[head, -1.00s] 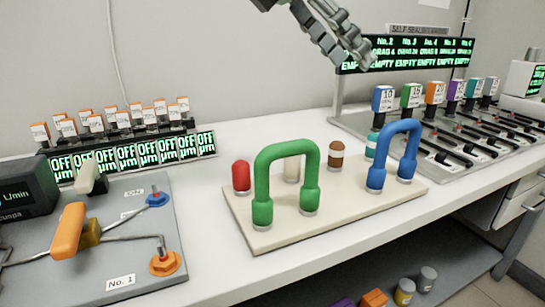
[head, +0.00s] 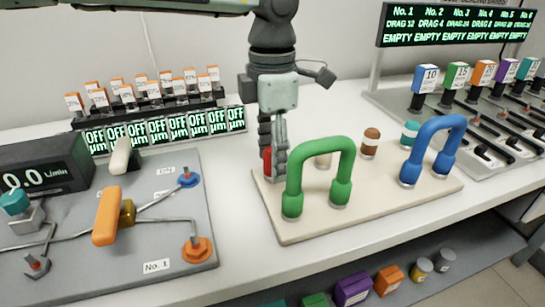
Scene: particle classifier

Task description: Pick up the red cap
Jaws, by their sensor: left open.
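The red cap (head: 267,162) stands at the back left corner of the cream board (head: 290,232), behind the green U-shaped tube. My left gripper (head: 272,165) comes down from above and points at the cap. Its fingers are open and sit right at the cap, covering part of it. I cannot tell whether a finger touches the cap. My right gripper is not in view.
The green tube (head: 320,150) stands close in front of the gripper. A blue U-shaped tube (head: 434,145), a brown cap (head: 370,140) and a teal cap (head: 410,132) stand further right. A valve panel (head: 110,250) lies at left. The table front is clear.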

